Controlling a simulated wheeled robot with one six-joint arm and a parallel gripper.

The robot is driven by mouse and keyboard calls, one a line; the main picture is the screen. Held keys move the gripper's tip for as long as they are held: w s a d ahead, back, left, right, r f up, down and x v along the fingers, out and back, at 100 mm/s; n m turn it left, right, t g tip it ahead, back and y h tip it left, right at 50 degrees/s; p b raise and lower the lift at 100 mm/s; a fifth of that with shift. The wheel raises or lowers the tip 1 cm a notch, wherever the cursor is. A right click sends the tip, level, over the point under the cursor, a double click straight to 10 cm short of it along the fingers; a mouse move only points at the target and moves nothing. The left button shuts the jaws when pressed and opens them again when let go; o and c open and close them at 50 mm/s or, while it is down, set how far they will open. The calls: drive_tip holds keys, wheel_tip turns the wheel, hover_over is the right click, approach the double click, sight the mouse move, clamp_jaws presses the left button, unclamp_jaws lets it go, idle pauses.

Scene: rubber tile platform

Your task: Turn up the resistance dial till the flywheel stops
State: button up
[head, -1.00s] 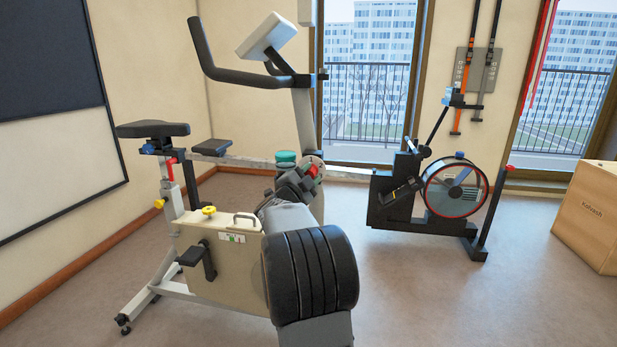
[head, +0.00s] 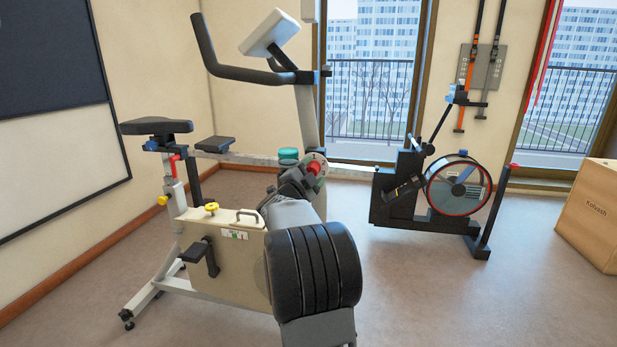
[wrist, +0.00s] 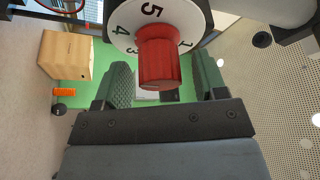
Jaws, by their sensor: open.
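The resistance dial is a red knob (wrist: 160,62) on a white numbered disc (wrist: 128,22), with 5, 4 and 1 readable. In the head view the red knob (head: 315,168) sits on the exercise bike's frame, partly covered by my gripper (head: 303,178). My gripper is open. In the wrist view its two dark green fingers stand left and right of the knob, with gaps on both sides. A red-rimmed wheel (head: 457,188) shows on the machine at the right. I cannot tell whether any wheel is turning. My arm hides part of the bike's lower front.
The bike's handlebar (head: 245,75) and seat (head: 155,126) rise at the left. A teal cap (head: 288,154) is close beside the dial. A yellow knob (head: 211,207) is on the cream housing (head: 235,268). A wooden box (head: 592,218) stands far right.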

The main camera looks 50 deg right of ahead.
drive_tip(key=p+v, duration=0.2)
drive_tip(key=v, duration=1.1)
drive_tip(key=shift+a, duration=0.35)
drive_tip(key=shift+f, duration=0.1)
drive_tip(key=w+a+r+n+t+y+p, duration=0.3)
drive_tip(key=a+r+n+t+y+p, duration=0.2)
drive_tip(key=a+r+n+y+p, duration=0.35)
drive_tip(key=w+a+r+n+t+y+p, duration=0.3)
drive_tip(key=a+r+n+t+y+p, duration=0.2)
drive_tip(key=a+r+n+y+p, duration=0.35)
drive_tip(key=s+a+r+n+g+y+p, duration=0.1)
drive_tip(key=s+a+n+g+y+p, duration=0.2)
drive_tip(key=s+a+n+g+p, duration=0.5)
drive_tip(key=s+a+r+n+g+p, duration=0.1)
drive_tip(key=s+r+n+g+p, duration=0.1)
drive_tip(key=s+p, duration=0.7)
drive_tip(key=s+g, duration=0.1)
drive_tip(key=s, duration=0.1)
drive_tip(key=shift+s+a+p, duration=0.3)
drive_tip(key=shift+a+p, duration=0.05)
drive_tip(key=shift+r, duration=0.15)
